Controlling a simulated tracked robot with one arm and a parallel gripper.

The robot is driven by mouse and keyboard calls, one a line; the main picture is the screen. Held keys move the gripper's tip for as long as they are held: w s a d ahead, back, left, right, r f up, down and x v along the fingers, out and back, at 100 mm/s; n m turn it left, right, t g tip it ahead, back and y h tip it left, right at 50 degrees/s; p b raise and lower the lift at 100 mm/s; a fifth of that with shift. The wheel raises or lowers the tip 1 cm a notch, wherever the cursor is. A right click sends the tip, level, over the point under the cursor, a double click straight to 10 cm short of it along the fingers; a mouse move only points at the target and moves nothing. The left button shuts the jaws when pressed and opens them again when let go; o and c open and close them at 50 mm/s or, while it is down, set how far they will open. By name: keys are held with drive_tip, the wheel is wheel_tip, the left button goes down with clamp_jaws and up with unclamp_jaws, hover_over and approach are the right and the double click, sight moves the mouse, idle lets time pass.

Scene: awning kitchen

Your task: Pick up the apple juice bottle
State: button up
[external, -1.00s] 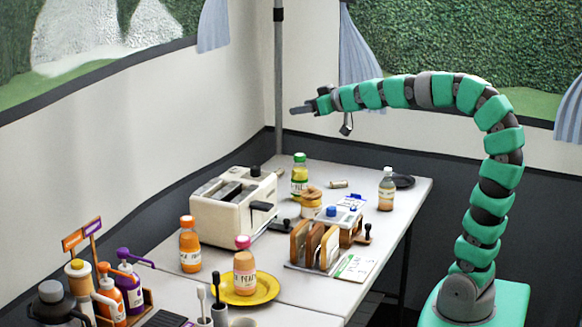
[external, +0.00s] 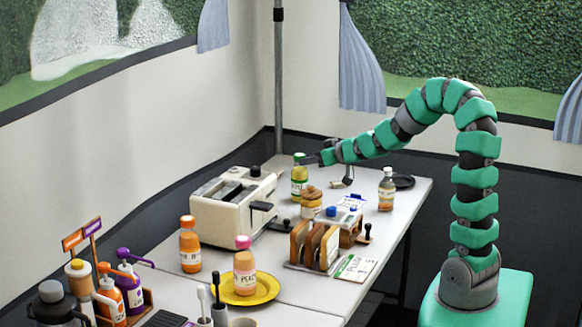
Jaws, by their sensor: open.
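A bottle with a green-and-white cap (external: 299,184) and a yellow-green body stands upright at the back of the table, just right of the toaster. It looks like the apple juice, though I cannot read its label. My gripper (external: 311,160) is at the right of this bottle's upper part, level with its neck. The gripper is open and its fingertips overlap the bottle's edge in this view. I cannot tell whether they touch it or are in front of it.
A cream toaster (external: 232,208) stands left of the bottle. A jar (external: 311,204) and a wooden rack (external: 314,245) are in front. A white-capped bottle (external: 386,192) stands to the right. An orange bottle (external: 190,246) and a peach bottle (external: 244,268) on a yellow plate (external: 268,290) are nearer.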

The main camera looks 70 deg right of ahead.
sight(299, 174)
drive_tip(key=shift+b+x, duration=1.3)
drive_tip(key=shift+x, duration=2.9)
drive_tip(key=shift+s, duration=0.1)
clamp_jaws()
drive_tip(key=shift+r, duration=0.1)
